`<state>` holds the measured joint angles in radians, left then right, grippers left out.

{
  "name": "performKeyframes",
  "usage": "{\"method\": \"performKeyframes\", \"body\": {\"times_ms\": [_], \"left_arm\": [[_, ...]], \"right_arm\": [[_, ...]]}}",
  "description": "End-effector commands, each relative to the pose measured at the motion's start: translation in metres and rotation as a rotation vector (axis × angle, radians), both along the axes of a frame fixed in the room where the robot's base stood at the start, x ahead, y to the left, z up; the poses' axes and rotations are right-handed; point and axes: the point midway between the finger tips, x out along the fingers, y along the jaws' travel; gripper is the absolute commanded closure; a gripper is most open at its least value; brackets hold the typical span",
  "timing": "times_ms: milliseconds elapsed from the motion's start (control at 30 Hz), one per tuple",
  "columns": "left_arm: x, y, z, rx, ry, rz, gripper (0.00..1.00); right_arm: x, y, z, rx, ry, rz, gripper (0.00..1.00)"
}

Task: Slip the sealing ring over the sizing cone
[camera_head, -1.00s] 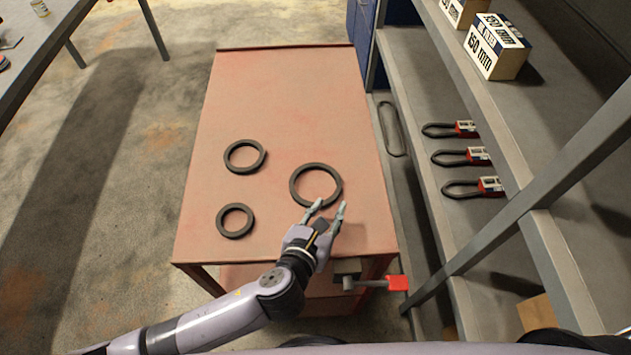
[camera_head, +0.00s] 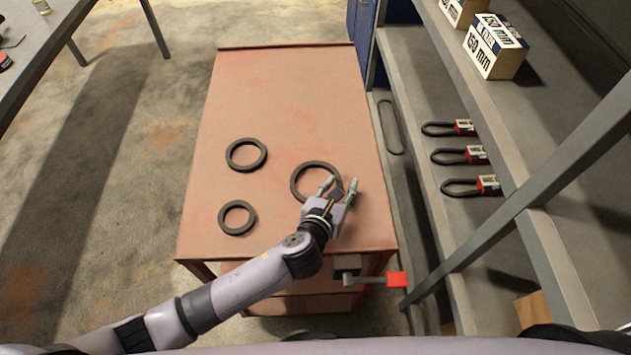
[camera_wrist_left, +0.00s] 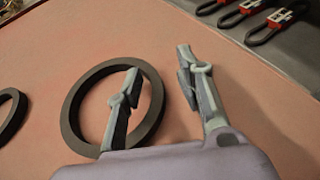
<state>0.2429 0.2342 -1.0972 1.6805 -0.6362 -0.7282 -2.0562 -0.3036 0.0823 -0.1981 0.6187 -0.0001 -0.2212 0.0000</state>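Three dark rings lie flat on the red table: the largest ring (camera_head: 296,184), a medium ring (camera_head: 231,162) and a smaller ring (camera_head: 222,218). I cannot tell which one the task means. My left gripper (camera_head: 340,183) is open and empty at the right side of the largest ring. In the left wrist view its fingers (camera_wrist_left: 160,64) are spread, one over the opening of the largest ring (camera_wrist_left: 71,115), the other outside its right edge. Whether they touch it is unclear. No sizing cone shows in these views. My right gripper is not in view.
The red table (camera_head: 285,85) is bare at its far half. A vise-like fitting with a red handle end (camera_head: 396,279) sticks out at its near right corner. A grey shelf (camera_head: 420,75) stands to the right, with red-tagged loops (camera_head: 465,156) and boxes (camera_head: 495,50).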

Motion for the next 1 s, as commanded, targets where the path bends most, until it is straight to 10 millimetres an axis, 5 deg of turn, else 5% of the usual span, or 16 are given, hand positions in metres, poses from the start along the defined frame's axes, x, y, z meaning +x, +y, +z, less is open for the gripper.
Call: {"method": "performKeyframes", "body": {"times_ms": [33,500,1000], "left_arm": [[-0.0009,0.0061,-0.0112,0.018,0.016,0.01,0.7],[-0.001,0.0085,-0.0135,0.023,0.018,0.013,1.0],[-0.0011,0.0086,-0.0132,0.022,0.019,0.014,1.0]], "right_arm": [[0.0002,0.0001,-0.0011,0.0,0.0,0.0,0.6],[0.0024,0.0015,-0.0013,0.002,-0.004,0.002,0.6],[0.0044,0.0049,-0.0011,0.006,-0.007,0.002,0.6]]}}
